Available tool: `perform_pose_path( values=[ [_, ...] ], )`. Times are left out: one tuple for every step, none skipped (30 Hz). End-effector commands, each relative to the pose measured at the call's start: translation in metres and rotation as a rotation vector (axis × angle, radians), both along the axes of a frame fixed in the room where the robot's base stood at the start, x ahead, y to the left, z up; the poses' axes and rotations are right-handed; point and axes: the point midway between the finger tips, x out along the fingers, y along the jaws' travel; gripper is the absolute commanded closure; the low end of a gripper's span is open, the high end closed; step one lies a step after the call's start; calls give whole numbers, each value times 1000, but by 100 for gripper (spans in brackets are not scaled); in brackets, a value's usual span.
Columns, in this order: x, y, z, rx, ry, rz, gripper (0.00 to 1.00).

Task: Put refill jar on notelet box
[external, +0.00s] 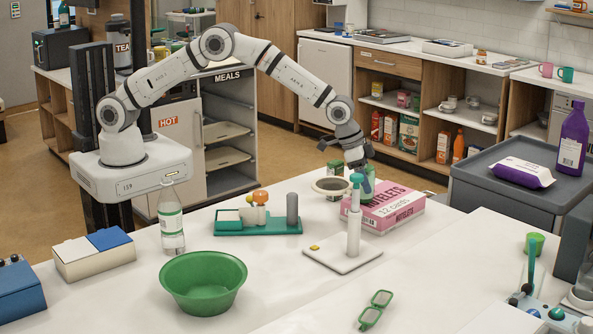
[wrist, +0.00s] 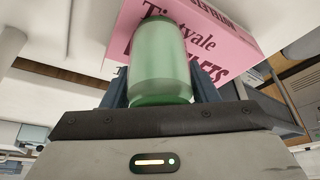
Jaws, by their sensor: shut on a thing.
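The notelet box (external: 397,208) is a pink box on the white table, marked "12 cards" on its side. It also shows behind the jar in the wrist view (wrist: 215,35). My gripper (external: 364,187) points down over the left part of the box, behind a teal-topped white post. In the wrist view it is shut on the refill jar (wrist: 159,62), a pale green, see-through cylinder between the blue fingers. In the external view the jar is mostly hidden by the post and fingers. I cannot tell whether it touches the box.
The white post (external: 354,235) on its flat base stands close in front of the box. A grey-brown bowl (external: 333,186) is to its left. A green tray (external: 235,228) with small items, a green bowl (external: 203,283) and a clear bottle (external: 171,220) stand farther left.

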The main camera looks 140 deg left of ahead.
Motion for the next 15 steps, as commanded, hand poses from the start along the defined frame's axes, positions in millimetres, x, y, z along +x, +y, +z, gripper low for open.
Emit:
perform_pose_path(
  values=[
    [0, 0, 2, 2, -2, 0, 76],
    [0, 0, 2, 1, -2, 0, 76],
    [0, 0, 2, 1, -2, 0, 76],
    [0, 0, 1, 1, -2, 0, 76],
    [0, 0, 1, 1, -2, 0, 76],
    [0, 0, -1, 1, -2, 0, 76],
    [0, 0, -2, 1, -2, 0, 76],
    [0, 0, -3, 1, -2, 0, 76],
    [0, 0, -2, 1, -1, 0, 44],
    [0, 0, -2, 0, 0, 0, 41],
    [0, 0, -2, 0, 0, 0, 39],
    [0, 0, -2, 0, 0, 0, 36],
    [0, 0, -2, 0, 0, 0, 33],
    [0, 0, -2, 0, 0, 0, 31],
    [0, 0, -2, 0, 0, 0, 27]
  ],
)
